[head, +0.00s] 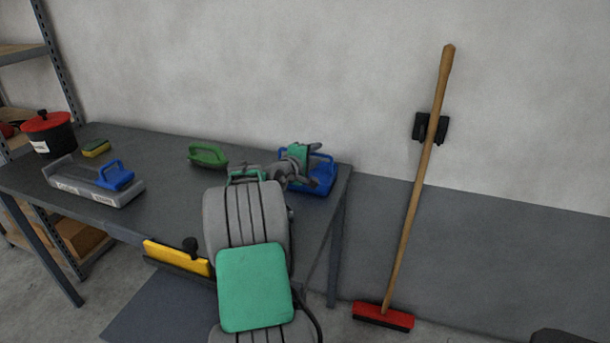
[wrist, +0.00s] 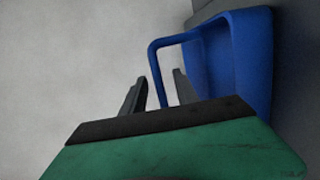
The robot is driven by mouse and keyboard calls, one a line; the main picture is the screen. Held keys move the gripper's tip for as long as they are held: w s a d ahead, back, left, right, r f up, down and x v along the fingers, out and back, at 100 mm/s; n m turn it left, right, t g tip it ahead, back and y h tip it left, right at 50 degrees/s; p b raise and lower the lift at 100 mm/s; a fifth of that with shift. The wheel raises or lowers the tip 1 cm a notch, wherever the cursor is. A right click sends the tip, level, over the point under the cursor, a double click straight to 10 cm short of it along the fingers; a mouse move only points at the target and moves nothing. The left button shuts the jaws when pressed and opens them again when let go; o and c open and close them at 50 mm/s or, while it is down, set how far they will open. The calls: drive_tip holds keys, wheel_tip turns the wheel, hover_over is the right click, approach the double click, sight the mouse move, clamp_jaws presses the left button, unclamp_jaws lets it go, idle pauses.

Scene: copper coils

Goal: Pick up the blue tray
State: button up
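The blue tray (wrist: 245,55) fills the upper right of the wrist view, its thin looped handle (wrist: 180,39) towards the left. My gripper (wrist: 159,82) is open, its two dark fingers apart, with one bar of the handle showing between them. I cannot tell whether either finger touches the bar. In the head view the blue tray (head: 325,168) sits at the right end of the grey table, partly hidden behind my gripper and wrist.
The grey table (head: 160,150) also holds a green handled item (head: 207,155), a grey tray (head: 75,185) with a smaller blue handled piece (head: 115,176), a yellow-green sponge (head: 96,148) and a red-lidded pot (head: 49,135). A broom (head: 418,190) leans against the wall at right.

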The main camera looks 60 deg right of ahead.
drive_tip(key=shift+c, duration=0.4)
clamp_jaws()
idle(0.9)
